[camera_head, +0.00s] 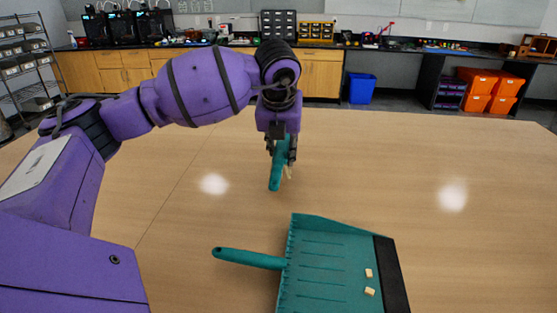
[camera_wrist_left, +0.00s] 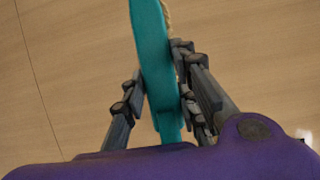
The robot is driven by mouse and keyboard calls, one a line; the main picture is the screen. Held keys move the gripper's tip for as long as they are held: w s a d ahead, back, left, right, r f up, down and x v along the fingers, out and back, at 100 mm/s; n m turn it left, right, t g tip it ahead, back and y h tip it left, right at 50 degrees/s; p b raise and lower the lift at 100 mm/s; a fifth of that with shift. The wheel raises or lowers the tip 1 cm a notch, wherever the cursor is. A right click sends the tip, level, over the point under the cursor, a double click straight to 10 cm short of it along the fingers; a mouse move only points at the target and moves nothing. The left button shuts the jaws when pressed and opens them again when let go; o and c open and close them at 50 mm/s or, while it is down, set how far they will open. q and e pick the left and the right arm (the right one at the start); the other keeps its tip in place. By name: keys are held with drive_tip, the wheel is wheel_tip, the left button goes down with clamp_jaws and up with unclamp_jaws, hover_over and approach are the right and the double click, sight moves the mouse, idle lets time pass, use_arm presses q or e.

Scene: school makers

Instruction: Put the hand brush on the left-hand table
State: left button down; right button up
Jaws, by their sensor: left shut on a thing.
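The teal hand brush (camera_head: 275,176) is in my left gripper (camera_head: 282,155), above the wooden table in the middle of the head view. The gripper is shut on it, and the brush hangs down, slightly tilted. In the left wrist view the teal brush (camera_wrist_left: 152,62) runs between the dark fingers (camera_wrist_left: 160,108), with tan bristles along its right edge. Whether its lower end touches the table I cannot tell. The wooden table (camera_head: 180,235) fills the foreground, with a seam running across its left part. My right gripper is not in view.
A teal dustpan (camera_head: 325,260) lies on the near table, handle to the left, with two small pale pieces in it. The table right of it is clear. Behind are a counter with wooden cabinets (camera_head: 320,80), a blue bin (camera_head: 361,88) and orange boxes (camera_head: 477,85).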

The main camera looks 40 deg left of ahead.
use_arm(q)
drive_tip(key=shift+a+f, duration=0.35)
drive_tip(key=shift+f, duration=0.05)
drive_tip(key=f, duration=0.3)
drive_tip(key=shift+w+a+f, duration=0.1)
drive_tip(key=shift+a+f, duration=0.1)
drive_tip(key=shift+f, duration=0.05)
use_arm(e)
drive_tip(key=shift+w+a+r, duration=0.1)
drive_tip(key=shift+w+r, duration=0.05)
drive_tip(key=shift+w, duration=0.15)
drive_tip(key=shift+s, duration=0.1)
